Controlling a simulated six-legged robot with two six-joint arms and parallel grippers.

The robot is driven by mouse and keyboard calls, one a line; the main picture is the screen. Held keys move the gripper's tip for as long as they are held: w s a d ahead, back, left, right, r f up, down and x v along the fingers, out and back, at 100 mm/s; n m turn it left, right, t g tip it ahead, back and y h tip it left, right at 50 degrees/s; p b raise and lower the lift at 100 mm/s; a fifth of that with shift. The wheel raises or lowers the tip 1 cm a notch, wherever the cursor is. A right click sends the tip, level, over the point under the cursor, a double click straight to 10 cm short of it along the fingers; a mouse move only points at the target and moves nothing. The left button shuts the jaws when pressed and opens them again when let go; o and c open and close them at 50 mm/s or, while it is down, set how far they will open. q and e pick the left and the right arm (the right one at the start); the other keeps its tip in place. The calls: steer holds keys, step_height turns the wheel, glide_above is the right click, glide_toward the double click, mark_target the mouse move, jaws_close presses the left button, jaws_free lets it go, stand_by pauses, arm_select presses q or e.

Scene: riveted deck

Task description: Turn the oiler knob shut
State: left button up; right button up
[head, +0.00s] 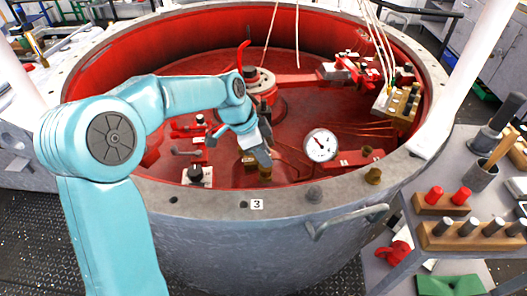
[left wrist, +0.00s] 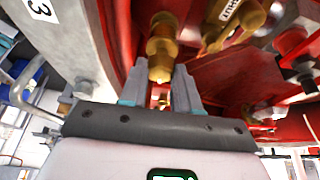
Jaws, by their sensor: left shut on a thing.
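The oiler knob (left wrist: 160,47) is a small stepped brass piece, seen upside down in the left wrist view. My left gripper (left wrist: 158,80) has a grey finger on either side of it and is shut on it. Beside it is a brass body with a white tag (left wrist: 230,12) that seems to read SHUT. In the head view my left gripper (head: 262,158) reaches down inside the red tub's near wall. Brass parts (head: 265,173) show just under the fingers, which hide much of the oiler. My right gripper is not in view.
The round tub (head: 190,198) has a wide grey rim, with a 3 label near the front. A white dial gauge (head: 320,146) stands close right of my gripper. A side table with tools (head: 450,233) is at the right.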

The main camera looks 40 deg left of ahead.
arm_select(q)
steer(key=shift+m+g+h, duration=0.3)
steer(key=shift+m, duration=0.8)
steer(key=o, duration=1)
steer(key=shift+o, duration=0.2)
steer(key=p+v, duration=0.2)
steer(key=v, duration=1.4)
steer(key=shift+r+p, duration=0.2)
steer(key=shift+p, duration=0.15)
